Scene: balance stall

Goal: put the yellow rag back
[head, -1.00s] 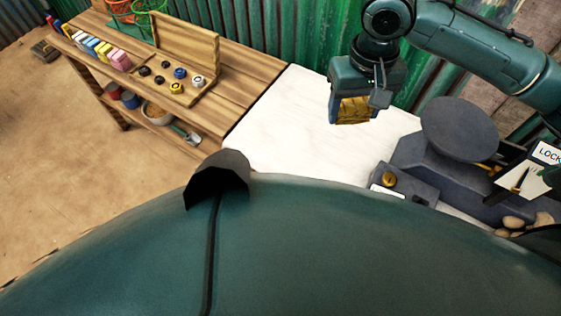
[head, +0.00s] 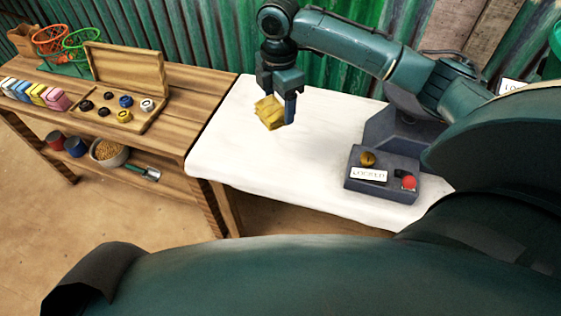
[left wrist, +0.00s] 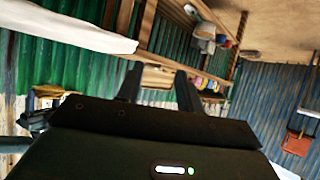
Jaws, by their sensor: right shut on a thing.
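The yellow rag (head: 269,112) is a folded, creased bundle in the head view. My right gripper (head: 277,105) points down and is shut on it, above the white-covered table (head: 235,150) near its back left part. The fingers hide part of the rag. My left gripper (left wrist: 158,88) shows in the left wrist view, with its two dark fingers apart and nothing seen between them. It cannot be made out in the head view.
A wooden bench (head: 185,80) on the left bears an open wooden box (head: 125,75) with several weights or knobs, and a row of coloured blocks or folded cloths (head: 38,94). A grey scale base (head: 395,180) with a red button stands right. Bare white table lies between.

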